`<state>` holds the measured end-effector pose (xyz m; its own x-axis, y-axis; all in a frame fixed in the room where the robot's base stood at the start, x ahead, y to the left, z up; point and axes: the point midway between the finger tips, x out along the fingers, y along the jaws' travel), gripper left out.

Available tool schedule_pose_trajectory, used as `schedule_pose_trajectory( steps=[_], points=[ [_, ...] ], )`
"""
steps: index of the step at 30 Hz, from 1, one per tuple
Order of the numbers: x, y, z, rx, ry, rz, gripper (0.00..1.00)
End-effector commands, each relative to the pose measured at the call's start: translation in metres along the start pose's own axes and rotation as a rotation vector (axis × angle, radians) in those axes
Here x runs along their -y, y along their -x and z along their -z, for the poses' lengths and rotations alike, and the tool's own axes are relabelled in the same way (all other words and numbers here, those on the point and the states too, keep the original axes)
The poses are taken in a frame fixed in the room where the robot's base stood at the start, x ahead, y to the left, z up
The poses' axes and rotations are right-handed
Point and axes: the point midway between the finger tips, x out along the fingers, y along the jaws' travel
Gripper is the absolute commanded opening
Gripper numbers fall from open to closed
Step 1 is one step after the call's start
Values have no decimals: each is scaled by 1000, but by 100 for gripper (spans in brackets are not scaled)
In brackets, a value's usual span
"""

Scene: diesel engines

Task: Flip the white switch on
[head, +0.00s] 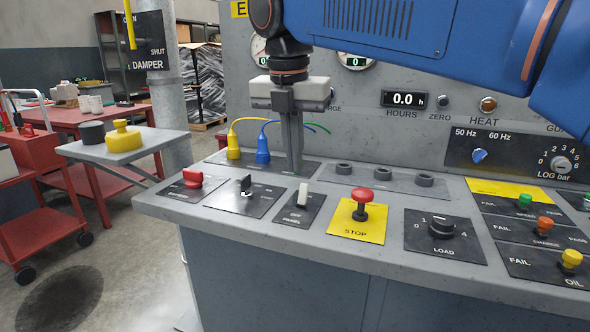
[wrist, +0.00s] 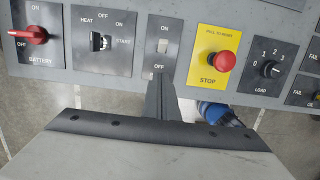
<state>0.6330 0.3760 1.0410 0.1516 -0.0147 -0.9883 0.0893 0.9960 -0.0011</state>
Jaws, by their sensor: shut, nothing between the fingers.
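My gripper (head: 294,168) points down, shut and empty, and appears behind the switch in the head view. In the wrist view its closed fingertips (wrist: 160,82) lie by the OFF end of the plate, apart from the switch.
A red battery switch (head: 193,178) and a key switch (head: 246,187) are left of the white switch. A red stop button (head: 362,196) on a yellow plate and a load knob (head: 441,227) are to its right. Yellow and blue plugs (head: 263,150) stand behind.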

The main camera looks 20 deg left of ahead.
Motion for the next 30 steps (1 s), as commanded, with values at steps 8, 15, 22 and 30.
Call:
schedule_pose_trajectory(
  steps=[8,15,22,30],
  points=[
    [-1,46,-17,1,0,-2,0],
    [0,67,-24,1,0,-1,0],
    [0,70,-25,0,1,-1,0],
    [6,70,-26,2,-22,-2,0]
  ],
)
